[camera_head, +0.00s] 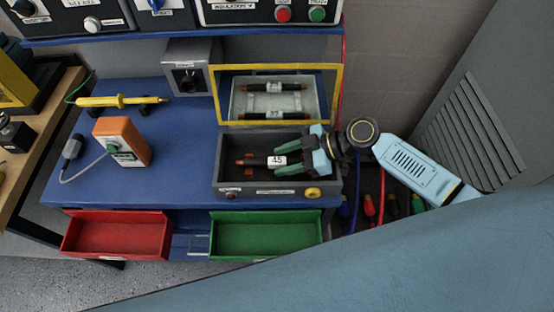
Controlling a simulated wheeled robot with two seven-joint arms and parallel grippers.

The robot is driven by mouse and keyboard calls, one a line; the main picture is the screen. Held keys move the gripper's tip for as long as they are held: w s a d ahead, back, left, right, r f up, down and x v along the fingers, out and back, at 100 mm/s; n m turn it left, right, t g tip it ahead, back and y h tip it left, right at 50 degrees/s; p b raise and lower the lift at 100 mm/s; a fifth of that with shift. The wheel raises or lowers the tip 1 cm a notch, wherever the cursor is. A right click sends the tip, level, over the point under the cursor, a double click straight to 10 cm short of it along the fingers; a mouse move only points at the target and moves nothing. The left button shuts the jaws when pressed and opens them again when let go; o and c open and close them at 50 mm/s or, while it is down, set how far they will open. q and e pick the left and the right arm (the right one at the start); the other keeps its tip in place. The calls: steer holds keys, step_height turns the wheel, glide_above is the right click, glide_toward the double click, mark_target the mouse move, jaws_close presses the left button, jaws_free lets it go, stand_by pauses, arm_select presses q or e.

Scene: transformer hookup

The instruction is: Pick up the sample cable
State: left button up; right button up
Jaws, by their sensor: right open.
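The sample cable is a short dark piece with copper-coloured ends and a white tag reading 45 (254,162). It lies in the open grey box (228,180) on the blue bench. My right gripper (279,158) reaches in from the right with its green fingers apart, one on the far side and one on the near side of the cable's tagged part. I cannot tell whether the fingers touch the cable. The cable's right end is hidden by the gripper. My left gripper is not in view.
An orange handheld device (125,140) and a yellow probe (120,101) lie left. Red (116,233) and green (265,234) drawers stand open in front.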

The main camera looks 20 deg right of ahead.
jaws_close()
